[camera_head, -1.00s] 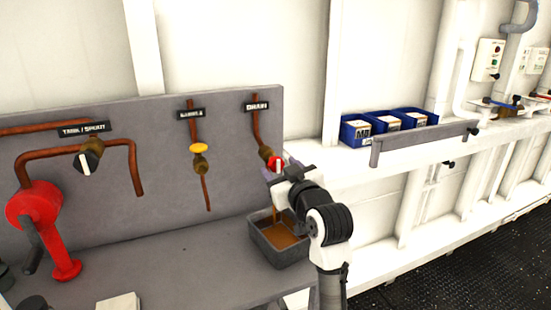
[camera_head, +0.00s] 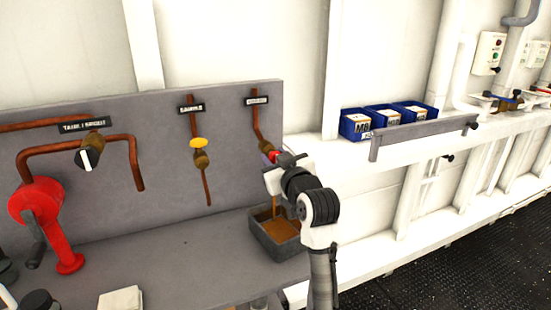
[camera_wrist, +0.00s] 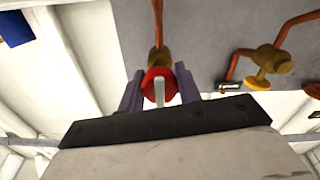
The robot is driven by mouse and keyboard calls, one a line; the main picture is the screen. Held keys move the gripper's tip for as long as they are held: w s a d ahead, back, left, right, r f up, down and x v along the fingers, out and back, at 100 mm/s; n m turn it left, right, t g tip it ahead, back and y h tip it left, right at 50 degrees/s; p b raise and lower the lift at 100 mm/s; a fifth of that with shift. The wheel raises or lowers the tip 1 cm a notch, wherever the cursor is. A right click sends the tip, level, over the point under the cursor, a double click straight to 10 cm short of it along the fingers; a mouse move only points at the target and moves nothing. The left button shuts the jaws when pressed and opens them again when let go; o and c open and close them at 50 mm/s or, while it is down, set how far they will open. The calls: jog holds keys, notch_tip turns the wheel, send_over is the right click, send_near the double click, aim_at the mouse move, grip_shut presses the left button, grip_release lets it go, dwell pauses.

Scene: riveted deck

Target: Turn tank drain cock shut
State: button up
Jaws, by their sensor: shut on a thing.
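The drain cock (camera_head: 274,156) has a red knob on a copper pipe at the right of the grey panel, under a small black label (camera_head: 257,100). My gripper (camera_head: 280,168) is at the knob and partly hides it. In the wrist view, the red knob (camera_wrist: 153,77) with its pale bar (camera_wrist: 159,92) sits between the two grey-purple fingers of my gripper (camera_wrist: 160,88), which are shut on it. A thin brown stream (camera_head: 274,206) falls below the cock into a grey tray (camera_head: 262,242) that holds brown liquid.
A cock with a black-and-white knob (camera_head: 88,158) and one with a yellow handle (camera_head: 199,143) are to the left. A red hand pump (camera_head: 38,205) stands at far left. Blue bins (camera_head: 355,125) sit on the ledge at right, behind a grey rail (camera_head: 425,137).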

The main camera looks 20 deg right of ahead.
jog(key=m+p, duration=0.2)
jog(key=m, duration=0.2)
jog(key=shift+r+m+p, duration=0.15)
jog(key=shift+m+p, duration=0.15)
jog(key=shift+p, duration=0.1)
jog(key=m+p, duration=0.3)
jog(key=m, duration=0.1)
jog(key=shift+m, duration=0.3)
jog(key=m+p, duration=0.3)
jog(key=m, duration=0.1)
jog(key=shift+m+p, duration=1)
jog(key=shift+m, duration=1.3)
jog(key=o, duration=1)
jog(key=shift+s, duration=0.1)
